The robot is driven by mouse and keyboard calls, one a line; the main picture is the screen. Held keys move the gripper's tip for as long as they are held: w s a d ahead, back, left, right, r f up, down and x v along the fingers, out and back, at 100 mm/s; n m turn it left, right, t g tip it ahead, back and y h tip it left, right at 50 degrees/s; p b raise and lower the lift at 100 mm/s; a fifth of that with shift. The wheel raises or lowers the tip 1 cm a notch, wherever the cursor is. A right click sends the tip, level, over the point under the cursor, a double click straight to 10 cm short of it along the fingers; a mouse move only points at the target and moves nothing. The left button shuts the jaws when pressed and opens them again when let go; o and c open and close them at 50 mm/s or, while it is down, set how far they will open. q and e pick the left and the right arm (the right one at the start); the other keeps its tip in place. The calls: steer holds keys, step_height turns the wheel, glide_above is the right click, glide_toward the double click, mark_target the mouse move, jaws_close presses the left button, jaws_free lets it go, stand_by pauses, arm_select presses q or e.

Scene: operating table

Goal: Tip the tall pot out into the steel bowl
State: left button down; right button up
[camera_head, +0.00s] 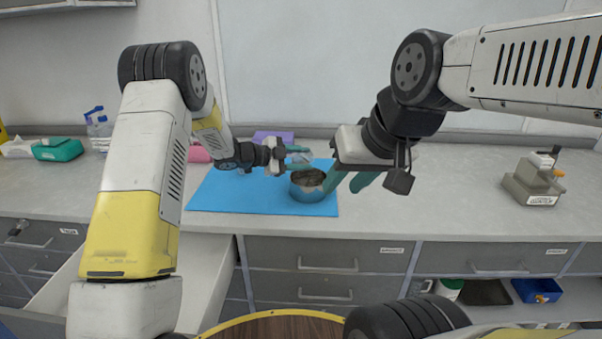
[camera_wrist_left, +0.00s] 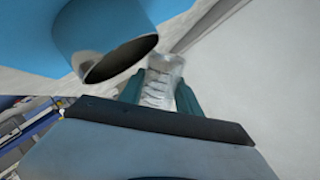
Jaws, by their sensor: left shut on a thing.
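The steel bowl (camera_head: 307,193) stands on the blue mat (camera_head: 225,194), its inside dark; its wall also shows in the left wrist view (camera_wrist_left: 90,30). My left gripper (camera_head: 297,157) is shut on a pale, see-through, ribbed pot (camera_wrist_left: 160,82), gripped between its teal fingers. In the head view the pot is small and partly hidden by the fingers, just behind and above the bowl. Its tilt and contents cannot be told. My right gripper (camera_head: 350,182) is open and empty, with one finger overlapping the bowl's right edge in the head view.
A purple object (camera_head: 272,137) lies behind the mat and a pink one (camera_head: 200,154) to its left. A teal box (camera_head: 58,150) and a bottle (camera_head: 98,130) stand far left. A grey device (camera_head: 537,181) stands right. A drawer (camera_head: 195,265) hangs open below left.

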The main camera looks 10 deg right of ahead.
arm_select(q)
steer(key=shift+r+m+t+y, duration=0.3)
steer(key=shift+r+m+y, duration=0.2)
steer(key=shift+m, duration=0.3)
stand_by(0.7)
steer(key=shift+s+d+f+m+t+y+p, duration=0.1)
steer(key=shift+f+m+t+y+p, duration=0.2)
steer(key=shift+f+m+p, duration=0.45)
stand_by(0.9)
steer(key=shift+f+m+t+y+p, duration=0.3)
steer(key=shift+m+t+p, duration=0.15)
steer(key=shift+p, duration=0.4)
stand_by(2.0)
steer(key=shift+r+m+p, duration=0.15)
steer(key=shift+m+p, duration=0.25)
steer(key=shift+p, duration=0.15)
stand_by(1.4)
